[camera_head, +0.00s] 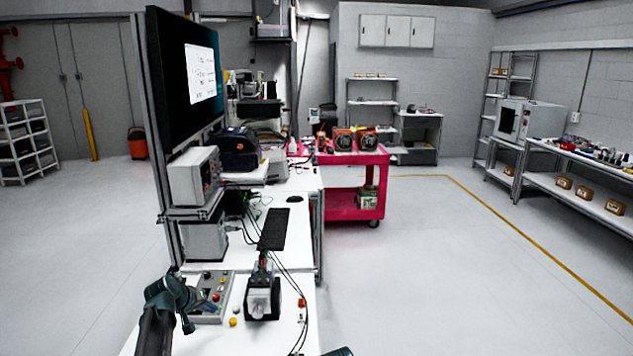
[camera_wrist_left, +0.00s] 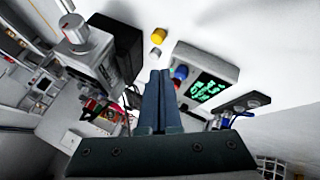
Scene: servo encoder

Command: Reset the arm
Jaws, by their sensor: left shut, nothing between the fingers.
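My left gripper (camera_head: 187,324) is at the near left of the white bench, in front of the control box (camera_head: 222,284) and hiding part of it. In the left wrist view its two fingers (camera_wrist_left: 160,78) are together with nothing between them. That view also shows the box with a lit green display (camera_wrist_left: 207,88) and red and blue knobs beyond the fingertips. The servo motor unit (camera_head: 262,298) stands upright on the bench, right of the box; it also shows in the left wrist view (camera_wrist_left: 88,50). My right gripper's fingers are not seen.
A yellow knob (camera_head: 233,322) and a red one (camera_head: 302,302) lie around the motor. Black cables (camera_head: 292,285) run along the bench's right side. A keyboard (camera_head: 274,229), instruments (camera_head: 194,176) and a monitor (camera_head: 185,75) are behind. A pink cart (camera_head: 347,203) stands beyond; the floor at right is clear.

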